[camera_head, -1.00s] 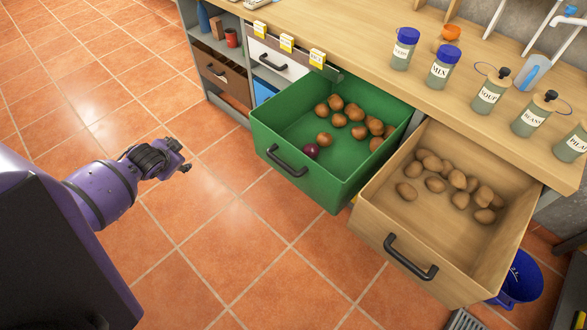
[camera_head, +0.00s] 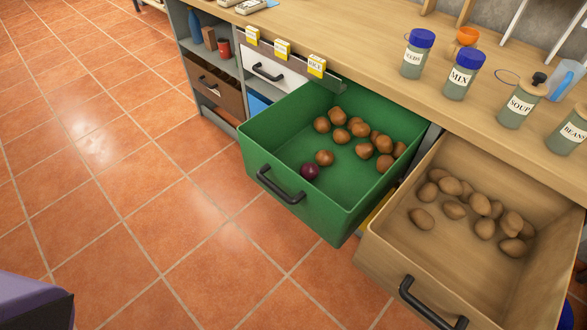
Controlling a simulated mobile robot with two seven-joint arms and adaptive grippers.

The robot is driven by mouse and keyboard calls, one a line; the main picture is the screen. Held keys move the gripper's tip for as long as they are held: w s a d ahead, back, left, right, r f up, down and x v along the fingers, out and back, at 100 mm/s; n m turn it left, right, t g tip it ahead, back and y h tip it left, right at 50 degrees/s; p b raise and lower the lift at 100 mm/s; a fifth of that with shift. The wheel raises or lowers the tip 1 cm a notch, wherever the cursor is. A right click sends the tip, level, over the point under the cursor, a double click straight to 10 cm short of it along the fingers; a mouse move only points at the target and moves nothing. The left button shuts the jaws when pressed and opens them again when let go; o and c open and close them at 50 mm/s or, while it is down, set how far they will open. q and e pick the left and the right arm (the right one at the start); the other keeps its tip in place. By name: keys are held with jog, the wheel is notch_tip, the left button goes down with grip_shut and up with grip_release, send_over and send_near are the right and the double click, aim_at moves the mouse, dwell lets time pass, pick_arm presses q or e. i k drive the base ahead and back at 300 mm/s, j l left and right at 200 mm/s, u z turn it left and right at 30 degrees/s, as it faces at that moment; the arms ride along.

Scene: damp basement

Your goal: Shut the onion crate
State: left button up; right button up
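The green crate (camera_head: 292,212) is pulled out from under the wooden counter. It holds several round brown onions (camera_head: 340,134) and one dark purple onion (camera_head: 310,171), and has a black handle (camera_head: 280,186) on its front. To its right, a tan wooden crate (camera_head: 400,272) is also pulled out, holding several potato-like brown things (camera_head: 485,208), with a black handle (camera_head: 432,305). Neither of my grippers is in view. Only a purple part of my own arm or body shows at the bottom left corner.
The counter (camera_head: 370,60) above carries several labelled jars, among them MIX (camera_head: 463,75) and SOUP (camera_head: 522,101). Left of the green crate are a white drawer (camera_head: 262,66) and a brown drawer (camera_head: 214,89), both with handles. The tiled floor (camera_head: 130,190) on the left is clear.

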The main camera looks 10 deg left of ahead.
aim_at(373, 141)
jog(key=i+u, duration=0.25)
jog(key=l+u, duration=0.1)
jog(key=u, duration=0.15)
jog(key=l+u, duration=0.3)
jog(key=i+j, duration=0.05)
